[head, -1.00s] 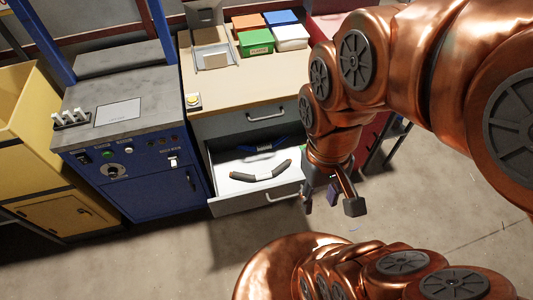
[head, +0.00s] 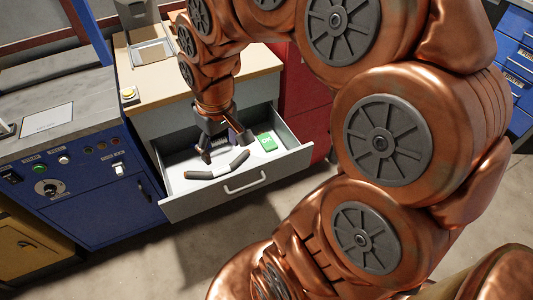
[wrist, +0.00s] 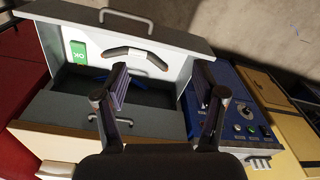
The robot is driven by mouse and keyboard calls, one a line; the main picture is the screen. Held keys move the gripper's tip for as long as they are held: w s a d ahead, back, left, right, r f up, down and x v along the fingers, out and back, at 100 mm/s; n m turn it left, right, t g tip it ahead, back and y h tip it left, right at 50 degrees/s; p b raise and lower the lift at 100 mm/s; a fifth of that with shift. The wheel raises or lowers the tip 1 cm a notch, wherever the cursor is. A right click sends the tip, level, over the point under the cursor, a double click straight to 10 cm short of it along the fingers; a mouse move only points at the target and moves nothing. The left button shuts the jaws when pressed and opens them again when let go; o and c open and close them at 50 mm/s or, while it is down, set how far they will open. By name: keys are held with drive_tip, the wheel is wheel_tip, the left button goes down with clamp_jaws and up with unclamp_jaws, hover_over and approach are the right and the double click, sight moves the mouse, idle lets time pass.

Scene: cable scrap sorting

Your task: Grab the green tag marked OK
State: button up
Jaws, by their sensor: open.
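The green tag (head: 266,142) lies in the right part of the open drawer (head: 243,182). In the wrist view the green tag (wrist: 79,52) shows white OK lettering, near the drawer's handle side at upper left. My gripper (head: 225,147) is over the drawer, left of the tag in the head view, with its fingers apart and nothing between them. In the wrist view my gripper (wrist: 162,85) points into the drawer, with the tag outside its fingers, beyond the left one.
A curved black cable piece (head: 218,168) with a white band lies beside the tag. A blue cable (wrist: 122,76) shows partly behind my finger in the wrist view. The worktop (head: 150,82) overhangs the drawer; a blue cabinet (head: 95,190) stands left.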

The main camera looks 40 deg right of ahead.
drive_tip(key=w+d+f+m+t+b, duration=0.1)
drive_tip(key=w+d+f+t+b, duration=0.1)
drive_tip(key=w+d+f+b, duration=0.95)
drive_tip(key=m+t+h+b, duration=0.2)
drive_tip(key=m+b, duration=0.1)
drive_tip(key=b, duration=0.6)
approach(266, 140)
drive_tip(key=shift+f, duration=0.15)
drive_tip(key=shift+b+x, duration=1.05)
drive_tip(key=shift+x, duration=2.7)
drive_tip(key=shift+d, duration=0.15)
drive_tip(key=c, duration=0.6)
